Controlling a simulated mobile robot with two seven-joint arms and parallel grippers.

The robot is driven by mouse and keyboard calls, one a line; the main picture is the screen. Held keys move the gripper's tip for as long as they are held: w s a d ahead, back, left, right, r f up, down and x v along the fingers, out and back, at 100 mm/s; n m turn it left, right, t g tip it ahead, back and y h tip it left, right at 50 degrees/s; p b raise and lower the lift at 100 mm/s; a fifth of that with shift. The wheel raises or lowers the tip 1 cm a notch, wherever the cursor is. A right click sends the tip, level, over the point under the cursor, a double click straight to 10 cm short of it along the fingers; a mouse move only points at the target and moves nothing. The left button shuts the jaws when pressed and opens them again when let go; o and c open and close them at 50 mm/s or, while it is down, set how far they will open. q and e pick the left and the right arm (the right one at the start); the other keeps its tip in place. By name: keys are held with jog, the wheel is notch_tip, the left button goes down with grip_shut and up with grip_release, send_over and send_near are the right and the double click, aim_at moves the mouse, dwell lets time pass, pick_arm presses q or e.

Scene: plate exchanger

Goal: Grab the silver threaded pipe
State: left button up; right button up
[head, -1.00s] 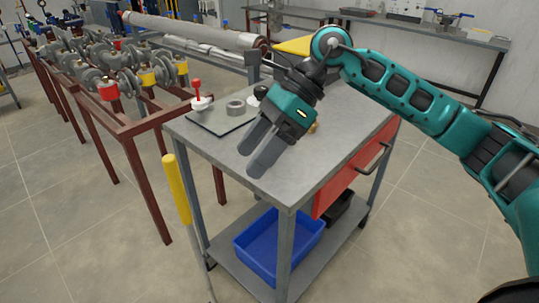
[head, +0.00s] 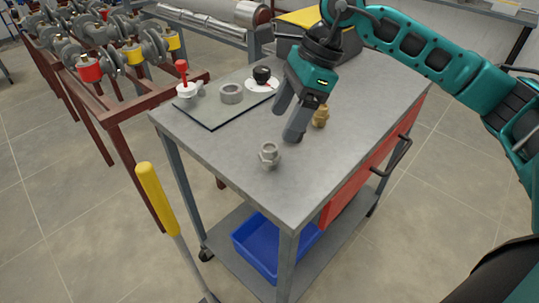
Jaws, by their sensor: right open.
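The silver threaded pipe fitting (head: 269,156) stands on the grey top of the cart (head: 225,165), towards its front. My right gripper (head: 288,126) is over the cart top, pointing down, with its two dark fingers apart and nothing between them. It is behind and slightly to the right of the silver fitting in the picture and apart from it. A brass fitting (head: 320,116) stands just right of the fingers. My left gripper is not in view.
A dark mat (head: 213,117) holds a red-handled white valve (head: 184,84), a grey ring (head: 231,93) and a black-knobbed white part (head: 262,80). A dark case with a yellow top (head: 300,20) stands behind. A yellow-handled pole (head: 155,195) is beside the cart.

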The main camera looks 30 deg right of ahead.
aim_at(271, 147)
jog(key=x, duration=0.7)
jog(key=shift+s+a+f, duration=0.1)
jog(key=shift+s+a, duration=0.05)
jog(key=shift+a, duration=0.1)
jog(key=shift+c, duration=0.2)
jog(key=c, duration=1.2)
jog(key=shift+o, duration=0.2)
